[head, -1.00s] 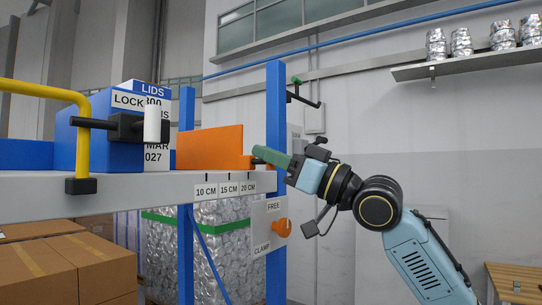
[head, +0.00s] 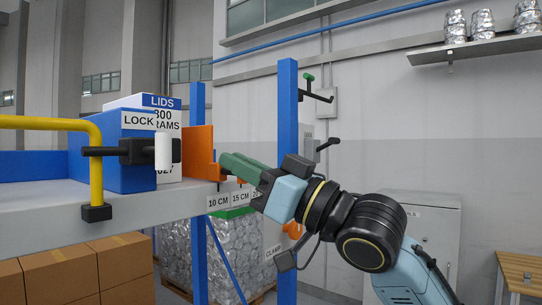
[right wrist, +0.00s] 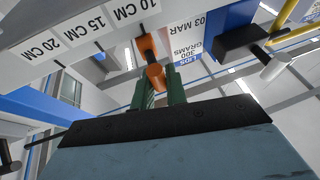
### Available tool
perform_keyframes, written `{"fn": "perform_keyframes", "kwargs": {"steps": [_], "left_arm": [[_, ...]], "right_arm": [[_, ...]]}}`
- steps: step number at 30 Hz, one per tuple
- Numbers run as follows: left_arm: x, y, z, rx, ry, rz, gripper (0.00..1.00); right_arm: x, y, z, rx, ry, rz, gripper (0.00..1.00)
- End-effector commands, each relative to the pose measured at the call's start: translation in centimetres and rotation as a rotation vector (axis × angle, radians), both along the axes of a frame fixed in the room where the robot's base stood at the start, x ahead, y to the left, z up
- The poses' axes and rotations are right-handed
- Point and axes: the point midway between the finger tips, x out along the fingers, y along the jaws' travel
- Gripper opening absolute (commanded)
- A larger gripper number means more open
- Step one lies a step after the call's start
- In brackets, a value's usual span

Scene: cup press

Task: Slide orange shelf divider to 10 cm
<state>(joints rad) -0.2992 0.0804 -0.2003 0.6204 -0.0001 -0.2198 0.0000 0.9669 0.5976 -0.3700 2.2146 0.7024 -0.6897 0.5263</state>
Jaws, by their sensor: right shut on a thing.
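The orange shelf divider (head: 199,152) stands upright on the grey shelf (head: 40,234), close beside the white lids box. Its orange front grip shows in the right wrist view (right wrist: 154,74). My right gripper (head: 226,171) has its green fingers shut on that grip, in front of the shelf edge. The divider's front end is near the 10 CM label (head: 218,202); in the right wrist view it is close to that label's end of the scale (right wrist: 147,10). The exact mark is hard to read. The 15 CM label (head: 240,197) lies to the right. My left gripper is not seen.
The white lids box (head: 170,140) and blue LOCK box (head: 125,170) stand left of the divider. A yellow rail (head: 96,160) and black-and-white lock handle (head: 163,150) stick out in front. A blue post (head: 287,130) rises right. The clamp knob (head: 293,229) is partly hidden.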

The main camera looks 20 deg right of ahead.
Motion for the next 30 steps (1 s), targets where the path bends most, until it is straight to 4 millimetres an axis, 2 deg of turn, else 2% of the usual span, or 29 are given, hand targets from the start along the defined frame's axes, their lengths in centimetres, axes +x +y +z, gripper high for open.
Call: {"fn": "perform_keyframes", "kwargs": {"steps": [8, 9, 13, 23, 26, 30], "left_arm": [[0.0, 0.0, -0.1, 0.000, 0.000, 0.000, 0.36], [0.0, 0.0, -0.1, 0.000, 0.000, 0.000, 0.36], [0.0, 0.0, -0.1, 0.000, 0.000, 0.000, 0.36], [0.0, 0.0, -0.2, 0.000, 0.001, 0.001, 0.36], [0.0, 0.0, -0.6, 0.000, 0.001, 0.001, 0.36], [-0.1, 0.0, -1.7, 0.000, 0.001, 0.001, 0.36]], "right_arm": [[0.0, 0.1, -0.3, -0.002, 0.008, 0.002, 0.00], [0.0, 0.1, -0.3, -0.002, 0.008, 0.001, 0.18], [0.0, 0.0, -0.2, -0.002, 0.005, 0.000, 0.35], [-0.2, -0.3, -0.2, 0.000, 0.001, -0.002, 0.36], [-0.8, -1.0, -0.7, 0.000, 0.000, -0.004, 0.36], [-2.6, -2.6, -1.9, -0.002, 0.001, -0.007, 0.36]]}}
